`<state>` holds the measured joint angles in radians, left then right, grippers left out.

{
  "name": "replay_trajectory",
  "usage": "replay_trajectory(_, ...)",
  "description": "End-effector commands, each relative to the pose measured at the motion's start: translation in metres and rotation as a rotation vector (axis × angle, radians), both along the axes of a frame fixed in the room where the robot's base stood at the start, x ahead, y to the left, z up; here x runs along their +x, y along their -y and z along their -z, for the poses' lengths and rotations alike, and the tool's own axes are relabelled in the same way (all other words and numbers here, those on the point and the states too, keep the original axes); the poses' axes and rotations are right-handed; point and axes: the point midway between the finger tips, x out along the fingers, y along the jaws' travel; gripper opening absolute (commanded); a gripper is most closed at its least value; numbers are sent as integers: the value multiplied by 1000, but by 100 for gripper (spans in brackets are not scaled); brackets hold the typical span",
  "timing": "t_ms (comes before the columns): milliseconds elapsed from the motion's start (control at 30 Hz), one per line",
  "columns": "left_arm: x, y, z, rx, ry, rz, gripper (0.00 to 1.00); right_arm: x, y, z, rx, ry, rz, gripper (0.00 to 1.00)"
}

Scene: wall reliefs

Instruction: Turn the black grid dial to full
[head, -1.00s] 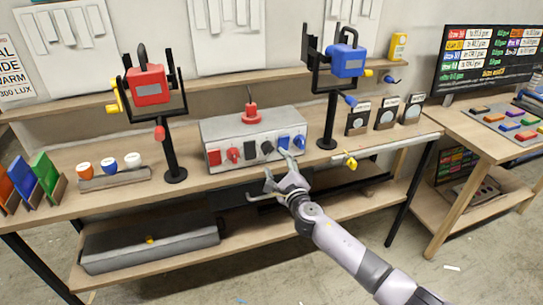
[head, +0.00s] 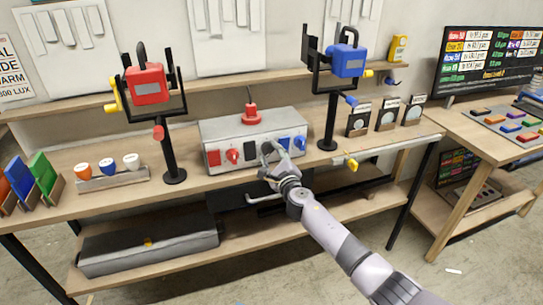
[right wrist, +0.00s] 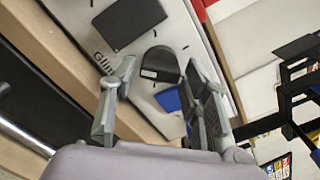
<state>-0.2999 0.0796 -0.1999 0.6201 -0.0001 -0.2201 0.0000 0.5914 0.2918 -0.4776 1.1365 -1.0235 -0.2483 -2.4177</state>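The grey console box (head: 222,131) stands on the bench, with red, black and blue plates and dials along its front. The black grid dial (head: 267,147) sits right of a black plate (head: 250,150). In the right wrist view, the dial (right wrist: 161,66) is a dark rounded knob, below and right of the black plate (right wrist: 129,22). My right gripper (head: 273,160) is open at the console front. In the right wrist view, its fingers (right wrist: 160,75) lie on either side of the dial; contact cannot be told. My left gripper is out of view.
A blue plate (head: 284,144) and blue dial (head: 300,141) sit just right of the black dial. A red dial (head: 232,155) is to its left. Red (head: 147,85) and blue (head: 347,61) crank devices on black stands flank the console.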

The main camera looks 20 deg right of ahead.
Motion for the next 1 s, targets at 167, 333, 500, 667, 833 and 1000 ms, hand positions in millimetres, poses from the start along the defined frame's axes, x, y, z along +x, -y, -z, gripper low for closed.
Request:
replay_trajectory(167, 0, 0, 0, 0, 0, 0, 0, 0, 0, 0, 0, 0, 0, 29)
replay_trajectory(333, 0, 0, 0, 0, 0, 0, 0, 0, 0, 0, 0, 0, 0, 18)
replay_trajectory(500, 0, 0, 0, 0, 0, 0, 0, 0, 0, 0, 0, 0, 0, 7)
replay_trajectory(667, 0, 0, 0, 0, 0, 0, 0, 0, 0, 1, 7, -1, -1, 7)
replay_trajectory(833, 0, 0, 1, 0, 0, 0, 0, 0, 0, 1, 50, -2, -1, 7)
replay_trajectory(1000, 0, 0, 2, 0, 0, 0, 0, 0, 0, 1, 146, -5, 0, 7)
